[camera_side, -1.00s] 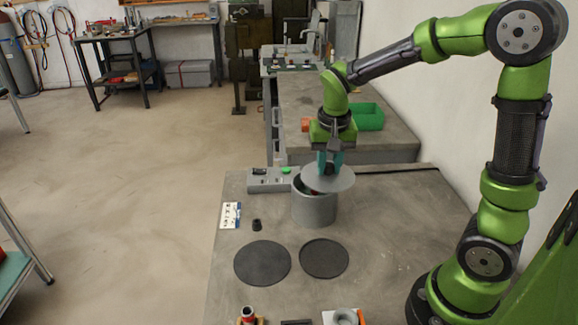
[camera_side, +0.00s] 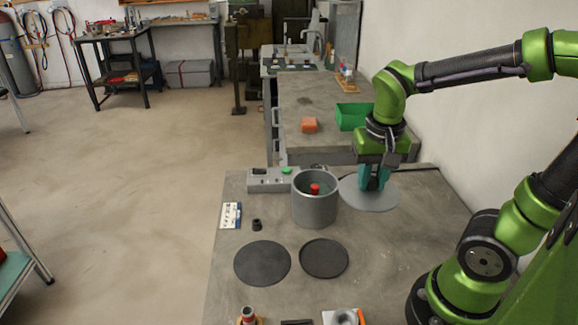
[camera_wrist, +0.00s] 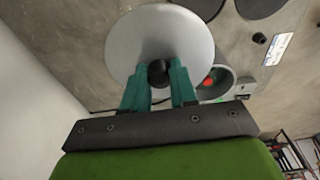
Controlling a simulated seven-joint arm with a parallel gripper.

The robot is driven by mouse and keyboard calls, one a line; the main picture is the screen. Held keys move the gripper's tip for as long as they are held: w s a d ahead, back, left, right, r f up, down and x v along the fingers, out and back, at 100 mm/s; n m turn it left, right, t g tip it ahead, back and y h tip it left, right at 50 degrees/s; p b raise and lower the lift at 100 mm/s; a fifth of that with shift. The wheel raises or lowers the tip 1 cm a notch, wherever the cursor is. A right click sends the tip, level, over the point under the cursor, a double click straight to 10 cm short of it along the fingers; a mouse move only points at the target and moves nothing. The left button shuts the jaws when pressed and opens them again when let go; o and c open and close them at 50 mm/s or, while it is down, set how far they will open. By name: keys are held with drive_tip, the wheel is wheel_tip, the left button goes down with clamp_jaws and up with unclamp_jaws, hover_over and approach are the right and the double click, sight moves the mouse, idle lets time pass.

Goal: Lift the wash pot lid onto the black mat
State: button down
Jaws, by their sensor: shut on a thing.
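The wash pot lid (camera_side: 368,199) is a flat grey disc with a black knob. My gripper (camera_side: 373,184) is shut on the knob, with the lid hanging level to the right of the pot; its height above the bench is hard to tell. The lid (camera_wrist: 150,35) also fills the upper middle of the wrist view, the knob between my teal fingers (camera_wrist: 160,75). The grey wash pot (camera_side: 314,208) stands open with a red-topped thing (camera_side: 315,189) inside. Two round black mats lie in front of it, a left one (camera_side: 262,263) and a slightly smaller, rimmed right one (camera_side: 324,258).
A grey control box (camera_side: 268,180) with a green button stands behind left of the pot. A small black part (camera_side: 256,225) and a white card (camera_side: 230,215) lie at the left.

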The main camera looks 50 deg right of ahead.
drive_tip(key=shift+r, duration=0.15)
drive_tip(key=shift+w+a+f+n+y, duration=0.1)
drive_tip(key=shift+w+a+f+n, duration=0.9)
drive_tip(key=shift+w+a+f, duration=1.75)
drive_tip(key=shift+w+a+f+n+y, duration=0.1)
drive_tip(key=shift+w+a+f+n, duration=0.9)
drive_tip(key=shift+w+a+f, duration=1.7)
drive_tip(key=shift+w+a+f+n+y, duration=0.1)
drive_tip(key=shift+w+a+f+n, duration=0.9)
drive_tip(key=shift+w+a+f, duration=1.7)
drive_tip(key=shift+s+a+r, duration=0.2)
drive_tip(key=shift+s+a, duration=0.15)
drive_tip(key=shift+s, duration=0.15)
drive_tip(key=shift+s+a+r, duration=0.2)
drive_tip(key=shift+s+a, duration=0.15)
drive_tip(key=shift+s, duration=0.1)
drive_tip(key=shift+f, duration=0.4)
drive_tip(key=c, duration=0.7)
unclamp_jaws()
drive_tip(key=shift+o, duration=0.2)
